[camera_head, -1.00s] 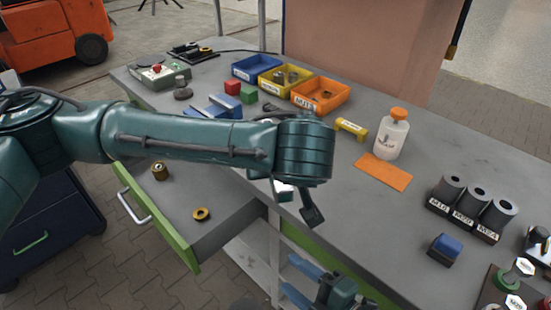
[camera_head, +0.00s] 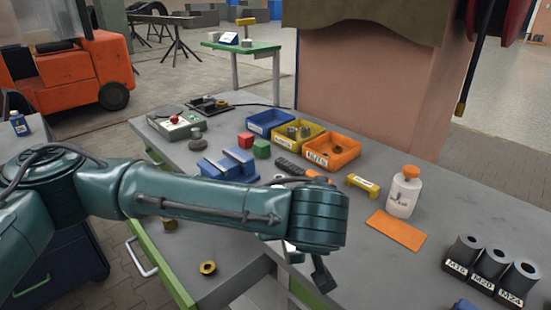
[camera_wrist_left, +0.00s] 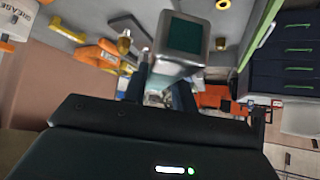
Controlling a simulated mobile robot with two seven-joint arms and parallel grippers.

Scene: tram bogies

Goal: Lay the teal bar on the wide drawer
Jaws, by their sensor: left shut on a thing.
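My left gripper (camera_head: 306,266) hangs at the end of the teal arm, over the bench's front edge and right of the open drawer. In the left wrist view its dark fingers (camera_wrist_left: 161,92) are shut on a grey block with a teal square face (camera_wrist_left: 184,38); I take this for the teal bar, seen end-on. The bar's length is hidden there, and the wrist hides it in the head view. The wide drawer (camera_head: 182,246) is pulled out at the left, with a green front. A brass cylinder (camera_head: 170,224) and a brass ring (camera_head: 208,267) are in it. My right gripper is out of view.
The bench carries a blue vise-like block (camera_head: 229,167), blue, yellow and orange bins (camera_head: 332,152), a white bottle (camera_head: 403,194), an orange plate (camera_head: 397,230) and dark cylinders (camera_head: 492,264). The drawer floor between its brass parts is free.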

